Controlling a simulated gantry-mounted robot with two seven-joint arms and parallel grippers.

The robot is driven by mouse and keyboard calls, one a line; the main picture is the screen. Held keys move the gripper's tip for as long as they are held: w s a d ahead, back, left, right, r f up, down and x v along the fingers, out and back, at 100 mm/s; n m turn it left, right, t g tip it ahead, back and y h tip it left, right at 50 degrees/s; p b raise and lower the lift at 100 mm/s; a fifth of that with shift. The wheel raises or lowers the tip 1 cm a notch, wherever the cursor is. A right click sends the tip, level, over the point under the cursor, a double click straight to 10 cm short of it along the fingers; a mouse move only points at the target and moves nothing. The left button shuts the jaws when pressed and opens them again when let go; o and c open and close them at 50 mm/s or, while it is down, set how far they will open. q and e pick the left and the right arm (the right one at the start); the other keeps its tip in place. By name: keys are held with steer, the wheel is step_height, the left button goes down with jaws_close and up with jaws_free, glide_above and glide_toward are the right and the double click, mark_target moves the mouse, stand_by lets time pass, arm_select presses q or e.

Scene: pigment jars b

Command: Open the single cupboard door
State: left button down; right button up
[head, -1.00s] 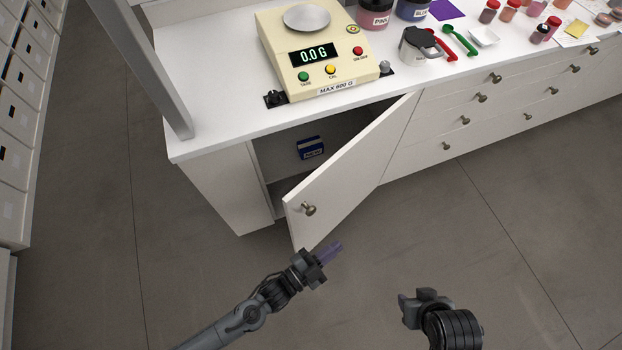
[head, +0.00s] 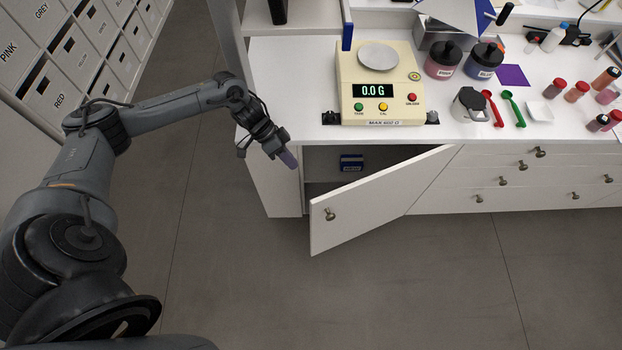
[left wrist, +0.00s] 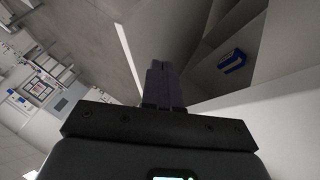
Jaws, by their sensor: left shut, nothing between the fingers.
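The white cupboard door (head: 375,200) stands ajar, hinged on its right side, with its free left edge swung out over the floor. Its round metal knob (head: 330,214) is near that free edge. Inside the opening, a small blue box (head: 351,162) sits on a shelf; it also shows in the left wrist view (left wrist: 232,61). My left gripper (head: 289,160) is shut and empty, at the left part of the opening, left of and above the door's free edge in the head view. In the left wrist view its fingers (left wrist: 160,84) are together. My right gripper is out of view.
The white counter (head: 290,90) above holds a scale (head: 385,105) reading 0.0 G, dark jars (head: 443,62), a grey-lidded pot (head: 469,104) and spoons. Drawers (head: 510,178) with knobs are right of the door. Labelled drawers (head: 70,90) stand at left. The floor in front is clear.

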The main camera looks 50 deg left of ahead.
arm_select(q)
steer(key=d+f, duration=0.7)
steer(key=d, duration=0.2)
steer(key=shift+w+d+f, duration=0.15)
steer(key=shift+w+f, duration=0.1)
steer(key=shift+f, duration=0.05)
stand_by(0.3)
